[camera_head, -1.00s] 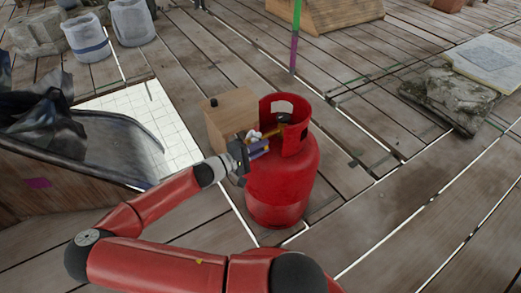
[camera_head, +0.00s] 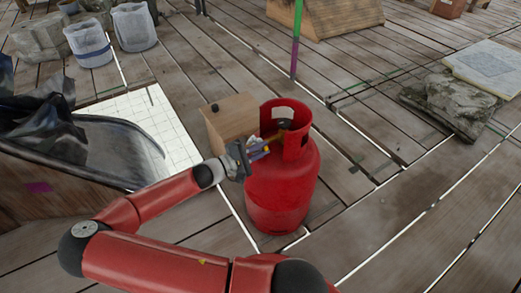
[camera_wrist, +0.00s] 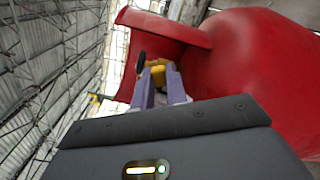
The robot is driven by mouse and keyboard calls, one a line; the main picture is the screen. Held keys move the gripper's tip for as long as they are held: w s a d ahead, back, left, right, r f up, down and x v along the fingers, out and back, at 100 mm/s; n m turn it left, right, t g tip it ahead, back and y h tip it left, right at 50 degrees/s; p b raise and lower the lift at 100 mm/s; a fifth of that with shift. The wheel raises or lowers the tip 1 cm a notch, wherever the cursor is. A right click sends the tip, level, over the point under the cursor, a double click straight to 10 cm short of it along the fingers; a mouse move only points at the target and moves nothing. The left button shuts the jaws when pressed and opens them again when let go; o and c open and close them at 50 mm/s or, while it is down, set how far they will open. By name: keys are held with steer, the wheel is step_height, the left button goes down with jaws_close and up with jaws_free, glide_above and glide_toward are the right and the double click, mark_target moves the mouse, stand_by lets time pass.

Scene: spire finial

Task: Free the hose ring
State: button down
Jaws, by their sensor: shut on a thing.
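A red gas cylinder (camera_head: 284,190) stands upright on the planks, with a cut-out collar around its top. My gripper (camera_head: 261,151) is at the collar's left opening, reaching in from the left. In the wrist view my purple fingers (camera_wrist: 158,86) are closed on a yellow piece at the valve, apparently the hose ring (camera_wrist: 158,70). A dark round knob (camera_wrist: 141,60) sits just beyond it, to the left. The red collar (camera_wrist: 165,28) arches over the fingers. Where the ring meets the valve is hidden.
A wooden box (camera_head: 231,121) with a black knob stands close behind the gripper. A dark-lined crate (camera_head: 90,190) is at the left, beside a white tiled sheet (camera_head: 165,120). Rocks (camera_head: 457,104) lie to the right. The planks right of the cylinder are mostly clear.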

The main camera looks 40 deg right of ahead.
steer(key=c, duration=1.7)
jaws_free()
steer(key=a, duration=0.8)
steer(key=shift+w+b, duration=0.25)
steer(key=shift+b, duration=0.1)
